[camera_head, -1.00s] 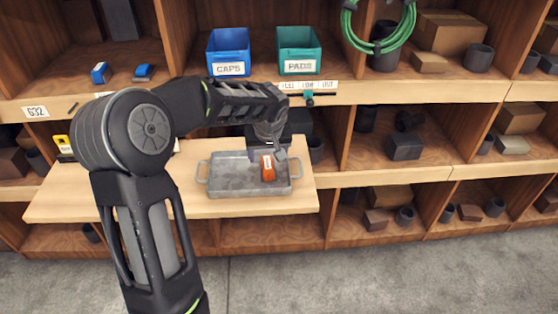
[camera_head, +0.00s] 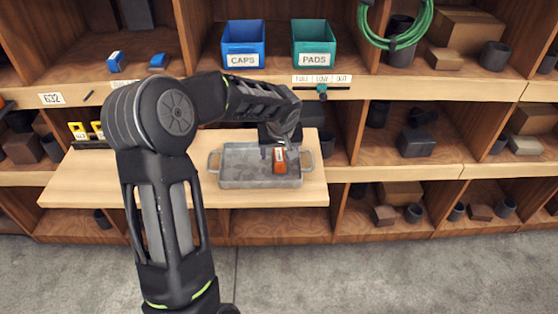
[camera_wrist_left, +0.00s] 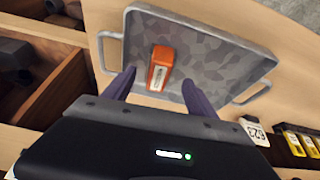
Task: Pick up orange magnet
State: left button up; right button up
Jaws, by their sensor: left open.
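The orange magnet (camera_head: 280,160) is a small block with a white label. It lies in the grey metal tray (camera_head: 236,178), right of the tray's middle in the head view. In the left wrist view the orange magnet (camera_wrist_left: 160,68) lies in the tray (camera_wrist_left: 225,55) just beyond my fingertips, between their lines but closer to the left finger. My left gripper (camera_head: 279,146) hangs over the back of the tray. Its two fingers (camera_wrist_left: 158,80) are spread apart and empty. My right gripper is not in view.
The tray stands on a pull-out wooden board (camera_head: 100,182). Above it is a shelf with a blue CAPS bin (camera_head: 243,45) and a green PADS bin (camera_head: 313,45). Yellow-black blocks (camera_head: 80,132) sit at the board's back left. Compartments to the right hold boxes and pipe pieces.

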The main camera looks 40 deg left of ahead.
aim_at(279, 156)
pick_arm(q)
jog(key=p+x, duration=0.1)
jog(key=x, duration=0.3)
jog(key=shift+w+f, duration=0.15)
jog(key=shift+f, duration=0.15)
jog(key=shift+c, duration=0.4)
grip_shut()
dwell(0.4)
